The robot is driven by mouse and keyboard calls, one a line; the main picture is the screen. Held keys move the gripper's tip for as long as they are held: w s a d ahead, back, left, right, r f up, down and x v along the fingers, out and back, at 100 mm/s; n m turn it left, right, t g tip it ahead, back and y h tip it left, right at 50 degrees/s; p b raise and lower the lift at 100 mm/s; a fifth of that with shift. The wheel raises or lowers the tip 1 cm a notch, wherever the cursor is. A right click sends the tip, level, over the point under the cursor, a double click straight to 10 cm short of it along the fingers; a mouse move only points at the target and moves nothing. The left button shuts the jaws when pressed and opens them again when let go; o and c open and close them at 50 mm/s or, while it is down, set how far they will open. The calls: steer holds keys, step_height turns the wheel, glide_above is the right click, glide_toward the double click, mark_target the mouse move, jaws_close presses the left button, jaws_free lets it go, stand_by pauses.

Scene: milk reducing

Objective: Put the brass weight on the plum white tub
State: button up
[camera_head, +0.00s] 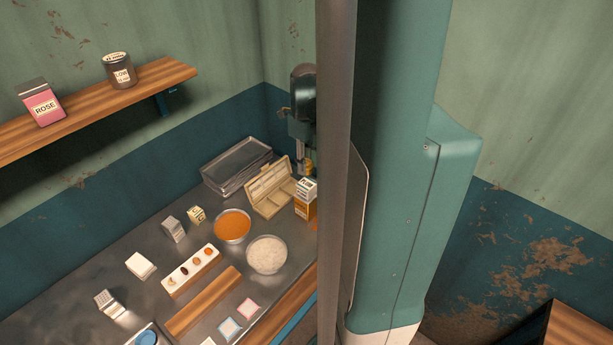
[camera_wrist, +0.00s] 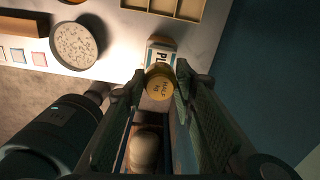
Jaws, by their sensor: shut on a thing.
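My gripper (camera_wrist: 162,78) is shut on a round brass weight (camera_wrist: 160,85) marked HALF KG, held between its fingertips in the wrist view. Right beyond the weight is a white box-like tub (camera_wrist: 161,52) with dark letters that begin PL; the weight hides the rest. In the head view my gripper (camera_head: 301,168) is at the back right of the counter, with a bit of the yellow weight (camera_head: 309,168) showing. Below it stands a white-topped box (camera_head: 306,187) with an orange lower part, probably the same tub. I cannot tell whether weight and tub touch.
A beige compartment case (camera_head: 270,188) stands open just left. Bowls of orange (camera_head: 232,225) and pale (camera_head: 267,254) contents, a metal tray (camera_head: 236,168), small boxes and a wooden strip (camera_head: 203,302) share the counter. My column hides the right side.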

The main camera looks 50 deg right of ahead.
mark_target(306, 183)
steer(key=shift+f, duration=0.8)
steer(key=shift+f, duration=2.1)
steer(key=shift+f, duration=0.1)
steer(key=o, duration=1.2)
steer(key=shift+r, duration=6.15)
